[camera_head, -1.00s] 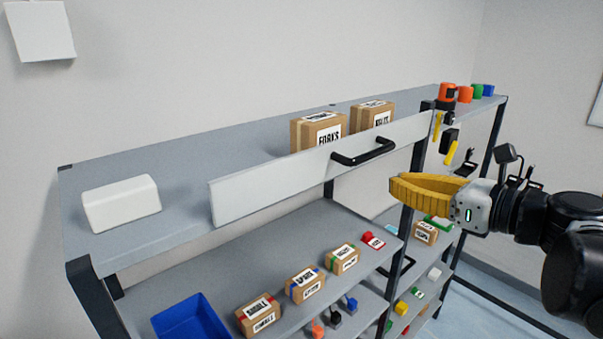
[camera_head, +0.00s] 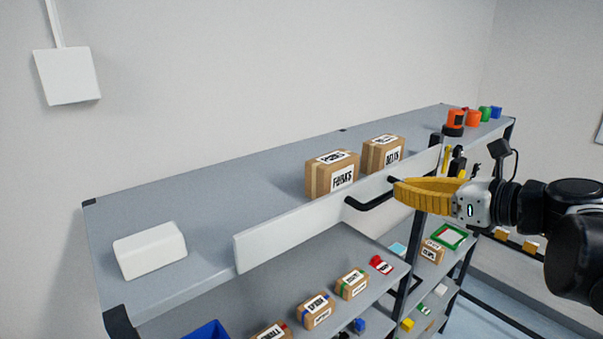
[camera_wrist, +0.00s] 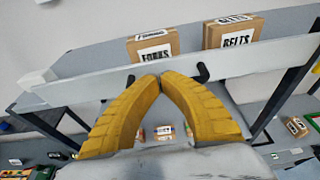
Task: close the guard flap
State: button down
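The guard flap (camera_head: 290,231) is a long pale panel along the front edge of the rack's top shelf, standing roughly upright. A black bar handle (camera_head: 369,203) sticks out from its face. In the wrist view the flap (camera_wrist: 258,60) crosses the picture, with the ends of the handle (camera_wrist: 203,73) showing on both sides of my fingers. My gripper (camera_head: 397,191) has yellow ribbed fingers and is at the handle's right end in the head view. In the wrist view the gripper's tips (camera_wrist: 160,80) meet with nothing seen between them. They hide the handle's middle; I cannot tell if they touch it.
Behind the flap, a FORKS box (camera_head: 332,176) and a BELTS box (camera_head: 383,155) stand on the top shelf (camera_head: 225,198). A white block (camera_head: 150,250) lies at its left. Small boxes and parts fill the lower shelves. A dark rack post (camera_head: 415,238) stands below my gripper.

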aim_at(368, 180)
jog(key=p+x, duration=0.1)
jog(key=x, duration=0.5)
jog(key=shift+w+a, duration=0.1)
jog(key=shift+w, duration=0.05)
jog(key=shift+a, duration=0.1)
jog(key=shift+w+a+b, duration=0.3)
jog(key=shift+w, duration=0.2)
jog(key=shift+r, duration=0.15)
